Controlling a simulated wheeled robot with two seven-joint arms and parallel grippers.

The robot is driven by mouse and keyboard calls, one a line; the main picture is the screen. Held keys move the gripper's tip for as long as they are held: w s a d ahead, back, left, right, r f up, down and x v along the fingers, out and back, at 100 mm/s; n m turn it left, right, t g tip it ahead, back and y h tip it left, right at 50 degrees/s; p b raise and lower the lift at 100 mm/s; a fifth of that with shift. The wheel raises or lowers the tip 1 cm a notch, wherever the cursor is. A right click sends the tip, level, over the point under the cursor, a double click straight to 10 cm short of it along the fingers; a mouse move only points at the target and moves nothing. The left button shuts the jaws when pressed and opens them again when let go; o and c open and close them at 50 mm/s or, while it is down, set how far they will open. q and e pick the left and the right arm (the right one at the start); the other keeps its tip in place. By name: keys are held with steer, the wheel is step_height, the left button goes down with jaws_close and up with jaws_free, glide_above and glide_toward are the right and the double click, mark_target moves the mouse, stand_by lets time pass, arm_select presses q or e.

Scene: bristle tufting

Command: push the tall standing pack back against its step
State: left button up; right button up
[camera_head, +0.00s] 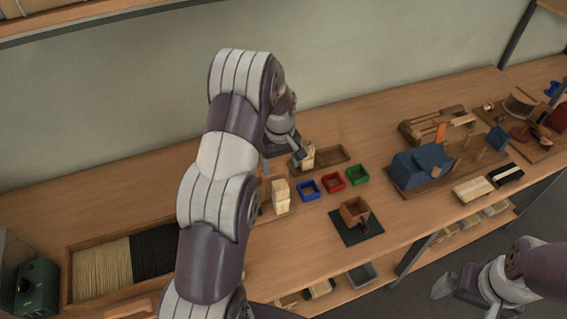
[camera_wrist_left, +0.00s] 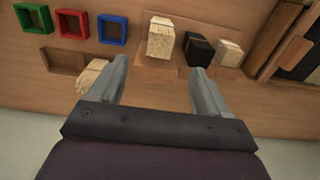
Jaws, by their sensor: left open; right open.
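A tall pale bristle pack (camera_head: 281,196) stands upright on a brown wooden holder, just right of my left arm. It also shows in the left wrist view (camera_wrist_left: 160,40), with a brown holder part (camera_wrist_left: 157,69) beside it. My left gripper (camera_head: 298,155) is beyond this pack in the head view. In the left wrist view its open, empty fingers (camera_wrist_left: 158,72) are spread on either side of the holder part, apart from the pack. Whether the pack touches its step is unclear. My right gripper (camera_head: 458,288) is open and empty at lower right, away from the packs.
A black pack (camera_wrist_left: 199,49) and another pale pack (camera_wrist_left: 229,54) stand beside the tall one. A further pale pack (camera_head: 307,157) is close to my left gripper at the wooden tray (camera_head: 333,157). Blue (camera_head: 308,190), red (camera_head: 333,182) and green (camera_head: 357,175) bins stand right.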

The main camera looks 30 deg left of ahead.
mark_target(279, 182)
arm_select(q)
steer(key=shift+a+f, duration=0.1)
steer(key=shift+f, duration=0.25)
step_height(279, 182, down, 11)
steer(key=p, duration=0.3)
steer(key=shift+f, duration=0.5)
arm_select(e)
step_height(279, 182, up, 4)
steer(key=shift+w+f, duration=0.1)
steer(key=shift+f, duration=0.15)
steer(key=shift+a, duration=0.1)
arm_select(q)
steer(key=c, duration=1.1)
steer(key=shift+w+a, duration=0.8)
arm_select(e)
steer(key=shift+w+a+f, duration=0.2)
steer(key=shift+w+a, duration=0.3)
steer(key=shift+w, duration=0.3)
